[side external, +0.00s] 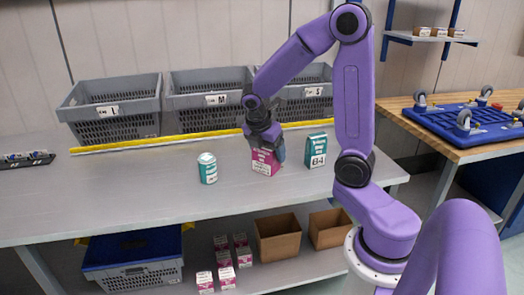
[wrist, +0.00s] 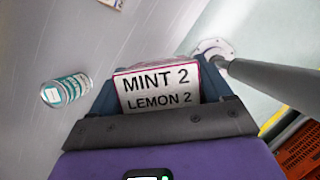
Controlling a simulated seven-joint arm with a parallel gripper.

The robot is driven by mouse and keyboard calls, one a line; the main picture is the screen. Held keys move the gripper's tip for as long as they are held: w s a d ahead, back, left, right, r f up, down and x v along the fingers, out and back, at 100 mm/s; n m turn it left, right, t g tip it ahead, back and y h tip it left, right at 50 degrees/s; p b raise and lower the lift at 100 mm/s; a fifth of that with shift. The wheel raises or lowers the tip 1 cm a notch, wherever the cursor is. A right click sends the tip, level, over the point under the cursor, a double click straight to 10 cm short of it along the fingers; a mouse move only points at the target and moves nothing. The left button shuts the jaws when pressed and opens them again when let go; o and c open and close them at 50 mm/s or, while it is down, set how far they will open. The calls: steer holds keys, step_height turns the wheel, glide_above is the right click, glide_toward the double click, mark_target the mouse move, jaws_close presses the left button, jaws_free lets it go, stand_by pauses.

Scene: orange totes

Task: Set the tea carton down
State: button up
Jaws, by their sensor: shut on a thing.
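The tea carton (side external: 264,163) is a magenta and white box under my gripper (side external: 266,146) near the middle of the grey table. In the wrist view the carton (wrist: 158,89) shows a white face reading "MINT 2 LEMON 2". My gripper (wrist: 157,86) is shut on it, with one blue finger on each side. The carton looks roughly upright and very close to the tabletop. I cannot tell whether its base touches; the underside is hidden in the wrist view.
A teal and white can (side external: 207,168) stands left of the carton, and a teal carton (side external: 316,150) stands close on its right. Grey crates labelled L (side external: 112,108), M (side external: 210,99) and S (side external: 306,92) line the back behind a yellow strip (side external: 160,143). The table's left front is clear.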

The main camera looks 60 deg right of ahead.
steer(key=w+d, duration=0.3)
steer(key=d, duration=0.2)
steer(key=w+d, duration=0.3)
steer(key=d, duration=0.2)
steer(key=w+d, duration=0.3)
steer(key=d, duration=0.3)
steer(key=shift+w, duration=0.25)
steer(key=s+d+f, duration=0.1)
steer(key=d, duration=1)
steer(key=s+d+f, duration=0.2)
steer(key=d, duration=1)
steer(key=shift+w+a+f, duration=0.1)
steer(key=shift+w+f, duration=0.05)
steer(key=shift+f, duration=2.25)
steer(key=shift+w+f, duration=0.1)
steer(key=shift+f, duration=2.25)
steer(key=shift+f, duration=0.1)
steer(key=o, duration=1.1)
